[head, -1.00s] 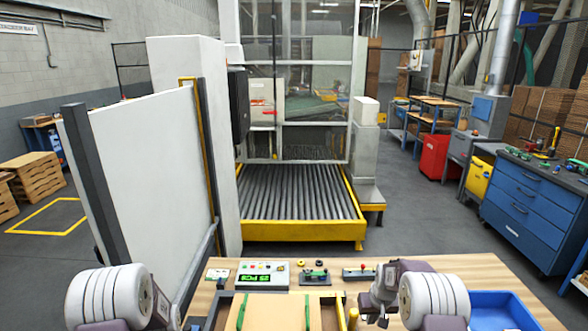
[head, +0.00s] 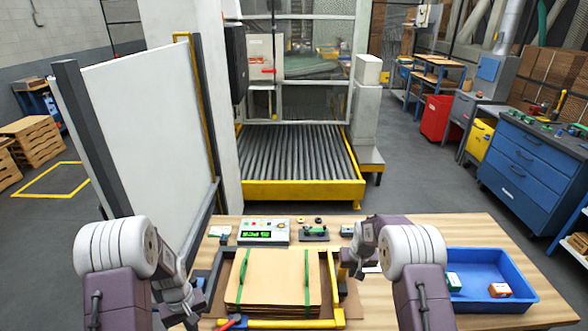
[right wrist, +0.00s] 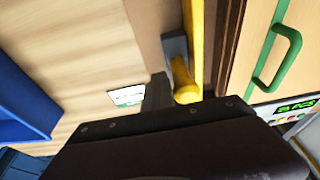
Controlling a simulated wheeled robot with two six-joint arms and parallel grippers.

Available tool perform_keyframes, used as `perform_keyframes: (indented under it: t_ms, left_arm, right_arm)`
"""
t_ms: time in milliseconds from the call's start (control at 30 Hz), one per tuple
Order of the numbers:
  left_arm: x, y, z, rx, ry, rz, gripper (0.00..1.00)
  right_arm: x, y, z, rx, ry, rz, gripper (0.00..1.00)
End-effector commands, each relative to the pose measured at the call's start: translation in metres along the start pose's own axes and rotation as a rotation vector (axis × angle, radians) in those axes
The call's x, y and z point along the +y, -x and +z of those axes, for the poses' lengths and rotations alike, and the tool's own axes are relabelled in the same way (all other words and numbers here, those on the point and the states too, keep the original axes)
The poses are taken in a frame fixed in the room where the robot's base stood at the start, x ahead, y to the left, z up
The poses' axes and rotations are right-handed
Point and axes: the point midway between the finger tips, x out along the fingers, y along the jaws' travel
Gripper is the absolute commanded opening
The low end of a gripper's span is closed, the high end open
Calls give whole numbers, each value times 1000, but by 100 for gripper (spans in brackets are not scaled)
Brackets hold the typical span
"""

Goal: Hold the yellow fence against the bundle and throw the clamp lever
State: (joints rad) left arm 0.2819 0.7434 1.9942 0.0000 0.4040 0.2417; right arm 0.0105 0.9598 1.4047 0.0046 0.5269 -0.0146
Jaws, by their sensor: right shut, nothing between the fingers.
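The bundle (head: 262,270) is a stack of flat brown cardboard blanks with green straps (head: 307,275). The yellow fence (head: 339,295) runs along its right side, with yellow bars also at the front. In the right wrist view the yellow fence (right wrist: 195,35) has a rounded yellow end, and the bundle (right wrist: 258,25) shows on the right. My right gripper (head: 362,270) is shut and empty, just right of the fence. My left gripper (head: 190,314) is low at the bundle's left; its fingers are unclear. A red handle (head: 231,321) lies at the front left; I cannot tell if it is the clamp lever.
A control box (head: 262,232) with a green display stands behind the bundle. A blue tray (head: 470,262) with small green and red-brown items is on the right of the wooden table (head: 415,232). A roller conveyor (head: 295,155) lies beyond. A white panel (head: 150,120) stands on the left.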

Motion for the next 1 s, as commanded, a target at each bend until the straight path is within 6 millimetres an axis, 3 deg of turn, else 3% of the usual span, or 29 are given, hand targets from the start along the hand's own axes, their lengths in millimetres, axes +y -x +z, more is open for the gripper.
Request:
perform_keyframes:
  t_ms: [1000]
  left_arm:
    - [0,1,0,0,0,0,0]
  right_arm:
    - [-52,0,0,0,1,-2,0]
